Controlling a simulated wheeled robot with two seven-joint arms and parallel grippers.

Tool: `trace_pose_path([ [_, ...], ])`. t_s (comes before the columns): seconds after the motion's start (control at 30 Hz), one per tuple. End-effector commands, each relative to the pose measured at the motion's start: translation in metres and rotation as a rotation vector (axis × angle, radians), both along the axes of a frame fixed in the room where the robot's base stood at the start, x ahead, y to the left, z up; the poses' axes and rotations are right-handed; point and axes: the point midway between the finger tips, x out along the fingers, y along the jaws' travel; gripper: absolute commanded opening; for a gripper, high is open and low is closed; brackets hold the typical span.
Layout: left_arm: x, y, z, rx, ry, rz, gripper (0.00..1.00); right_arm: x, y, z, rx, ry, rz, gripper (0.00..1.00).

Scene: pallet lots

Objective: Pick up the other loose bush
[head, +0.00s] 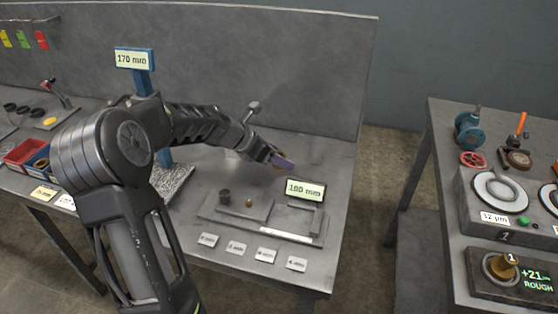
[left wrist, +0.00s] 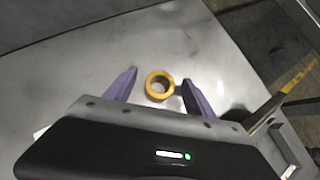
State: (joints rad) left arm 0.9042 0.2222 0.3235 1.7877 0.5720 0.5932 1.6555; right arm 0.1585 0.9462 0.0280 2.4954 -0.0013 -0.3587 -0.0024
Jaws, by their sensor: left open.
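A gold ring-shaped bush (left wrist: 159,97) stands with its hole facing up on the grey bench top in the left wrist view. My left gripper (left wrist: 159,76) is open, with one purple finger on each side of the bush. The bush sits closer to the right-hand finger; I cannot tell whether they touch. In the head view my left gripper (head: 282,163) is over the back right of the bench, and this bush is hidden there. My right gripper is not in view.
A grey fixture plate (head: 275,229) with a dark bush-like cylinder (head: 225,196), a small brass piece (head: 248,203) and a "160 mm" display (head: 305,190) stands in front of the gripper. A blue post with a "170 mm" sign (head: 133,60) is left. A back panel (head: 320,80) rises behind.

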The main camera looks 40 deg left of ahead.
Motion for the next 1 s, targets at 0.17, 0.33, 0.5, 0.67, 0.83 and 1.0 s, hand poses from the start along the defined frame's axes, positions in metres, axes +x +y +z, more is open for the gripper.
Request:
trace_pose_path([
  [0.17,0.0042,-0.0015,-0.0039,0.001,0.000,0.001,0.63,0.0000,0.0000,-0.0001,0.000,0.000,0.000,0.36],
  [0.33,0.0040,-0.0015,-0.0038,0.001,0.000,0.001,0.63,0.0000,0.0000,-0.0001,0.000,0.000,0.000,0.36],
  [0.5,0.0038,-0.0014,-0.0038,0.001,0.000,0.001,0.63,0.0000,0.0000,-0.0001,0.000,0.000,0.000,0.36],
  [0.67,0.0039,-0.0013,-0.0038,0.001,0.000,0.001,0.63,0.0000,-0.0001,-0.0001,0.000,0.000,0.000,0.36],
  [0.83,0.0038,-0.0013,-0.0038,0.001,0.000,0.001,0.50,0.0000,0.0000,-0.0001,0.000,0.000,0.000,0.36],
  [1.0,0.0038,-0.0013,-0.0038,0.001,0.000,0.001,0.36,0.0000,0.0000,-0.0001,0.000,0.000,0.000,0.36],
])
